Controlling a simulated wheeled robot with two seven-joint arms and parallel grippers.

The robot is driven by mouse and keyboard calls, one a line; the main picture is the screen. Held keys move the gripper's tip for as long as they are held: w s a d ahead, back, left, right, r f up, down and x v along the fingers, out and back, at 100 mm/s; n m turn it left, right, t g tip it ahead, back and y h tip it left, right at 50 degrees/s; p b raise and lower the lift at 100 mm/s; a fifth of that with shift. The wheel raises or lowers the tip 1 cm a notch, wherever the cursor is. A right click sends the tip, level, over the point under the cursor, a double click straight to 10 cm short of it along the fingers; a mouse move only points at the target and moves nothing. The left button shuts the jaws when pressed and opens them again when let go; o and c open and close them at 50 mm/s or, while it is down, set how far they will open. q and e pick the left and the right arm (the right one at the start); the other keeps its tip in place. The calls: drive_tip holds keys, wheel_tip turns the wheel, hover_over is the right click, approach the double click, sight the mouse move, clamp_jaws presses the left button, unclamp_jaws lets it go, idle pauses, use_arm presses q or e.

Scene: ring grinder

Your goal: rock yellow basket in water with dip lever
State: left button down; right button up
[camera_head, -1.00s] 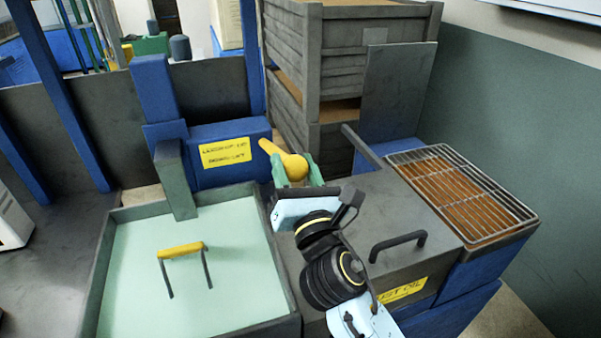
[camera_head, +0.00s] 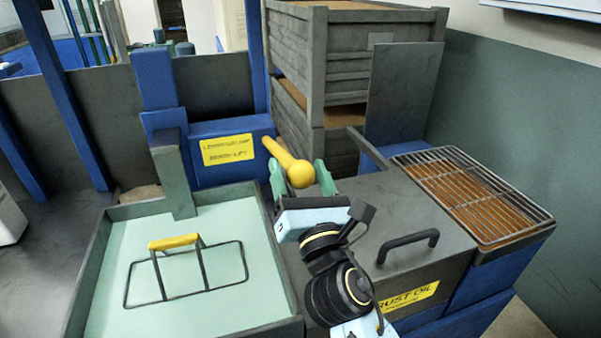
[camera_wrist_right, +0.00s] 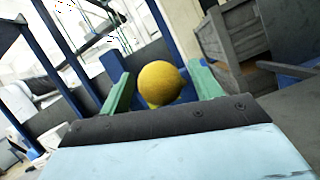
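The dip lever is a yellow rod with a round knob (camera_head: 300,174) at its near end, beside the blue lift box (camera_head: 200,172) with a yellow label. My right gripper (camera_head: 301,176) has its green fingers apart, one on each side of the knob. In the right wrist view the knob (camera_wrist_right: 160,84) sits between the fingers with a gap on both sides. The basket (camera_head: 184,270) shows its yellow handle and dark wire rim at the surface of the pale green water (camera_head: 128,245); anything lower is hidden. My left gripper is out of view.
The tank wall (camera_head: 84,280) surrounds the water. Right of it is a grey rust oil cabinet (camera_head: 385,210) with a black handle (camera_head: 408,244), then a wire rack (camera_head: 475,195) over a brown tray. Stacked grey crates (camera_head: 340,60) stand behind the lever.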

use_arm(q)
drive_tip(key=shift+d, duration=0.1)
use_arm(e)
drive_tip(key=shift+s+f, duration=0.1)
drive_tip(key=shift+s, duration=0.1)
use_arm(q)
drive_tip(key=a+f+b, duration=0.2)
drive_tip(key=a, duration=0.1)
use_arm(e)
drive_tip(key=v, duration=1.3)
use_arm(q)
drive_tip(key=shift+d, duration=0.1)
use_arm(e)
drive_tip(key=shift+d+r, duration=0.1)
drive_tip(key=shift+r, duration=0.1)
